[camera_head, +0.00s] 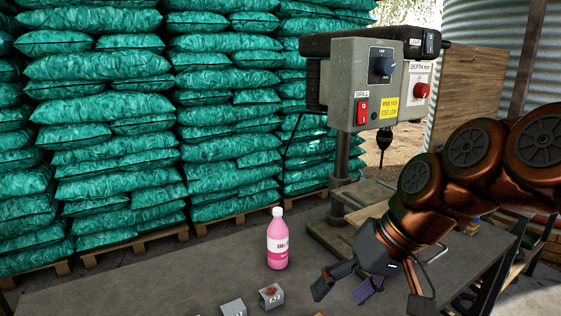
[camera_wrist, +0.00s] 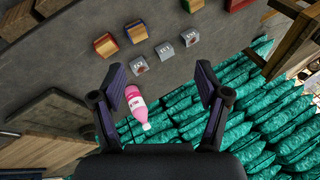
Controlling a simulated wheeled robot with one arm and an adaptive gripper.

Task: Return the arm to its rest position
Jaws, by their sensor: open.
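My arm reaches in from the right in the head view, its copper-coloured links bent down over the table. My gripper (camera_head: 366,284) is open and empty, a little above the grey table (camera_head: 130,283). In the wrist view my gripper (camera_wrist: 166,88) shows both fingers spread wide with nothing between them. A pink bottle with a white cap (camera_head: 278,240) stands upright on the table, left of my gripper and apart from it. The bottle also shows in the wrist view (camera_wrist: 136,108), close to the left finger in the picture.
A drill press (camera_head: 372,90) stands behind my gripper on the table. Small labelled blocks (camera_head: 271,296) (camera_head: 233,308) sit near the front. Stacked teal sacks (camera_head: 110,130) fill the back left.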

